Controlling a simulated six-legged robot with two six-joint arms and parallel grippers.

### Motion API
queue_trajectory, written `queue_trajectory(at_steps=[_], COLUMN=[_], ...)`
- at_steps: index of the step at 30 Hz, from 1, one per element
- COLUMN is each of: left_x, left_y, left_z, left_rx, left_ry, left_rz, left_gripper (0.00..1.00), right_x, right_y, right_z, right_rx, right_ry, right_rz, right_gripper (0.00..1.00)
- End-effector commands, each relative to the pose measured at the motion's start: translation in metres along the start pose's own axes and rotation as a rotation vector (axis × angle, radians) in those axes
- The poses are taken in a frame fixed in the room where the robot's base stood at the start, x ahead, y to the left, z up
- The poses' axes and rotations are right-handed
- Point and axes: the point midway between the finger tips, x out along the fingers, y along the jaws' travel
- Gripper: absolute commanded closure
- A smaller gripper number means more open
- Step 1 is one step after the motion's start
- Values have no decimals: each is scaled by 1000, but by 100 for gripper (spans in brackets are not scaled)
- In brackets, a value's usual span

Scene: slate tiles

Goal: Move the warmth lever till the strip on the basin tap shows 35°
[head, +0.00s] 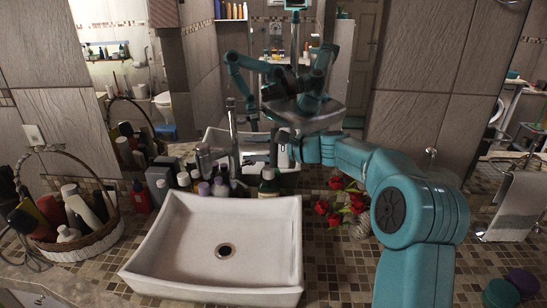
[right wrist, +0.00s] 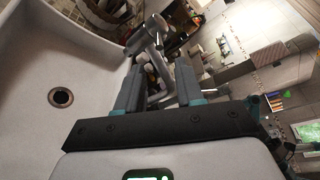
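The white basin (head: 218,240) stands on the tiled counter with a grey metal tap (head: 233,138) rising behind it. The tap also shows in the right wrist view (right wrist: 150,38), just beyond my fingers. I cannot make out the strip or its number, and I cannot clearly tell the warmth lever from the tap's other parts. My right gripper (head: 282,150) is behind the basin, to the right of the tap. In the right wrist view my right gripper (right wrist: 158,80) has its two fingers apart, with tap parts showing beyond the gap; contact is unclear. My left gripper is out of view.
A wicker basket (head: 95,243) of bottles stands left of the basin. Several bottles, including a dark green one (head: 268,184), crowd behind the basin near my gripper. Red roses (head: 345,205) lie to the right under my arm. A mirror behind reflects my body.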

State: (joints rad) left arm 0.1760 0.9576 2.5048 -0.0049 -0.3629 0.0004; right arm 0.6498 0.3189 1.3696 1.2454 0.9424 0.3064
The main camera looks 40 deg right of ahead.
Motion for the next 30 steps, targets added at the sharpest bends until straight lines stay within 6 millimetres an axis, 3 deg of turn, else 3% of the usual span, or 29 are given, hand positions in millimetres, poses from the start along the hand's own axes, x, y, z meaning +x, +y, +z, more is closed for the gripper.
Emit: queue_trajectory(at_steps=[3, 10, 30], left_x=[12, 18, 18], left_y=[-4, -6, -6], left_z=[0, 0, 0], left_rx=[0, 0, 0], left_ry=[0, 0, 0], left_rz=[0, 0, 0], left_gripper=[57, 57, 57], right_x=[-28, -59, -64], right_y=[2, 1, 0], right_z=[-2, -1, 0], right_rx=[-1, 1, 1], right_ry=[3, 1, -1], right_rz=[-2, 0, 1], right_gripper=[63, 63, 63])
